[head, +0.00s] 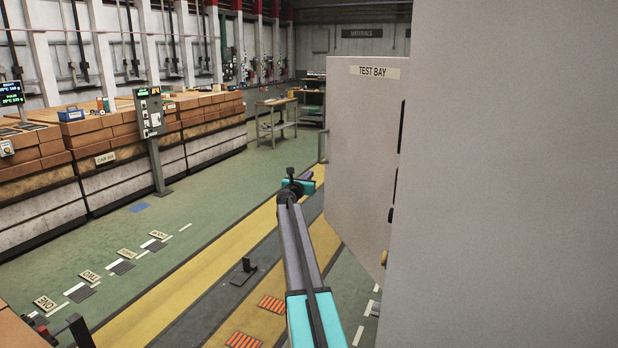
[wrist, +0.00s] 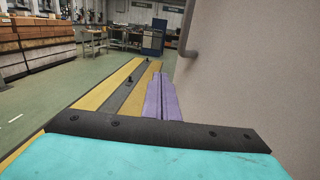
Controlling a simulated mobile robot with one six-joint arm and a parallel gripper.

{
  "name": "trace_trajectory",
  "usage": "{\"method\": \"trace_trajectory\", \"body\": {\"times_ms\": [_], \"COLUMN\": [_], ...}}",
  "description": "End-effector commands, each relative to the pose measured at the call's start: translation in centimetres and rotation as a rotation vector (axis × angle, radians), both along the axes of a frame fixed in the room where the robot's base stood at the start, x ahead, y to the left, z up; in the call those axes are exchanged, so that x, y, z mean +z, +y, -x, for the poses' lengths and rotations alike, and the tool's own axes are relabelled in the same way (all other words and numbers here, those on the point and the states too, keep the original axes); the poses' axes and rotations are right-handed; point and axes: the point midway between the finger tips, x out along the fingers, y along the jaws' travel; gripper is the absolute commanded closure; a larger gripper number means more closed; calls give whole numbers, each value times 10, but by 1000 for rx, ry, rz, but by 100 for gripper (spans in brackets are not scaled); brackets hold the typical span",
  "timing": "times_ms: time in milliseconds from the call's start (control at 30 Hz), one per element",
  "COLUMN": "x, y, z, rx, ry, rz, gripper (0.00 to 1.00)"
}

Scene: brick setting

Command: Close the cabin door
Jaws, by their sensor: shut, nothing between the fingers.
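The cabin door (head: 362,150) is a pale grey panel labelled TEST BAY, standing open at an angle beside the large grey cabin wall (head: 515,170). A bar handle (head: 323,146) shows at its left edge. In the wrist view, a grey panel that looks like the door (wrist: 255,60) fills the right side, with the handle (wrist: 187,35) at its left edge. My gripper (head: 308,176) has purple fingers and is shut and empty. It is left of the door and below the handle. In the wrist view my gripper (wrist: 160,80) points forward along the panel; I cannot tell whether it touches it.
Stacked bricks (head: 110,135) line the left side behind a display post (head: 152,135). A cart (head: 276,120) stands at the back. A small dark bracket (head: 243,271) stands on the floor.

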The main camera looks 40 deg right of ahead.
Motion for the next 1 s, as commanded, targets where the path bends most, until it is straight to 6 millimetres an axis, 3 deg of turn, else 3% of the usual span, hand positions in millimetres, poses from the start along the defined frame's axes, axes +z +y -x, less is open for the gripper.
{"method": "trace_trajectory", "body": {"times_ms": [800, 1000], "x": [-1, -1], "y": [110, 123], "z": [-40, -46], "rx": [3, 1], "ry": [0, 0], "rz": [0, 0], "gripper": [100, 100]}}
